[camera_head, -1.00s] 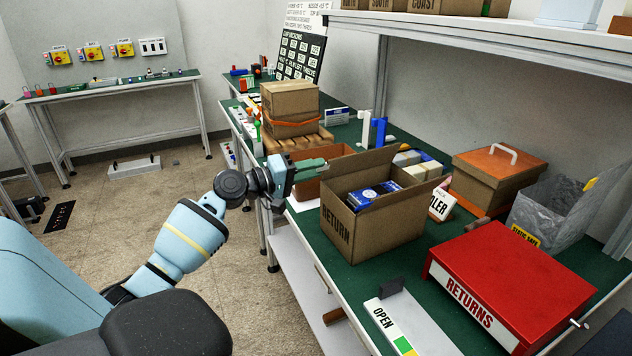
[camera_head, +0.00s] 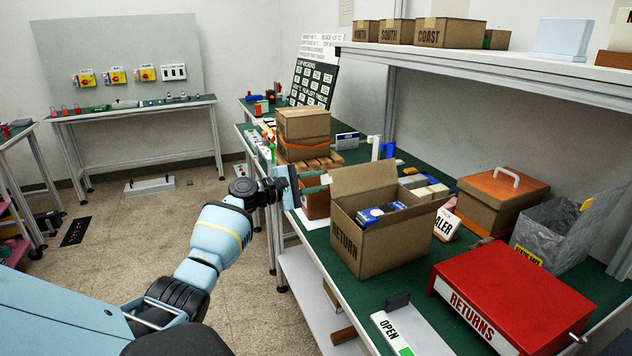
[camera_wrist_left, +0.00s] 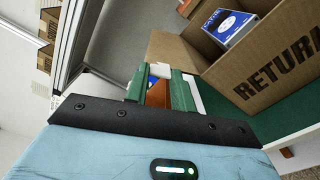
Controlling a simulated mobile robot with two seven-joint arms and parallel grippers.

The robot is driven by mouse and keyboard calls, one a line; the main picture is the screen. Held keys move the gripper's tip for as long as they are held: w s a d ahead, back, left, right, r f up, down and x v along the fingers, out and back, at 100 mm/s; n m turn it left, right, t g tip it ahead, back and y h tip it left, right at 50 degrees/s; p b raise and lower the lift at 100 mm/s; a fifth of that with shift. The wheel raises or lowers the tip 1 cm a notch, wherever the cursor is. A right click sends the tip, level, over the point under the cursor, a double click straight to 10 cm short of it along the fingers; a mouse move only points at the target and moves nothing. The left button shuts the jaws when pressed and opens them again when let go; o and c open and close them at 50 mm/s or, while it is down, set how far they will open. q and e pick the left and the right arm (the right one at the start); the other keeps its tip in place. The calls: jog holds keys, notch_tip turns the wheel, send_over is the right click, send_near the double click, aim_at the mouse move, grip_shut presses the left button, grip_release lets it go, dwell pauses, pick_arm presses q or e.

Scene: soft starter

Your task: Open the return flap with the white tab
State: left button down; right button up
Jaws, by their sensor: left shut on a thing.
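The brown cardboard carton marked RETURN (camera_head: 383,233) stands open on the green bench, its back flap (camera_head: 364,178) raised, with blue-and-white packets (camera_head: 378,213) inside. It also shows in the left wrist view (camera_wrist_left: 273,80). My left gripper (camera_head: 314,181) is just left of this carton, by a smaller brown box (camera_head: 316,204). In the left wrist view its green fingers (camera_wrist_left: 167,90) close around a brown piece (camera_wrist_left: 157,95), with a little white and blue beyond. I cannot tell whether that white is a tab. My right gripper is out of view.
A red RETURNS box (camera_head: 515,298) with a small knob (camera_head: 577,338) sits at the right. An OPEN sign (camera_head: 392,333) lies in front. A lidded carton (camera_head: 497,201) and grey bin (camera_head: 550,225) stand behind. Stacked boxes (camera_head: 303,130) stand beyond my gripper.

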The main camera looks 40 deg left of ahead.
pick_arm(q)
jog(key=shift+a+n, duration=0.2)
jog(key=shift+n, duration=0.2)
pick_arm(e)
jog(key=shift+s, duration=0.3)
pick_arm(q)
jog(key=shift+w, duration=0.1)
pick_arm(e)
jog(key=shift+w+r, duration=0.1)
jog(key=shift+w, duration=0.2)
pick_arm(q)
jog(key=c, duration=1.2)
grip_release()
jog(key=shift+f, duration=0.1)
jog(key=shift+o, duration=0.2)
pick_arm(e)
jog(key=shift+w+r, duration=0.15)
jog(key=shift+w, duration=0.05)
pick_arm(q)
jog(key=v, duration=0.8)
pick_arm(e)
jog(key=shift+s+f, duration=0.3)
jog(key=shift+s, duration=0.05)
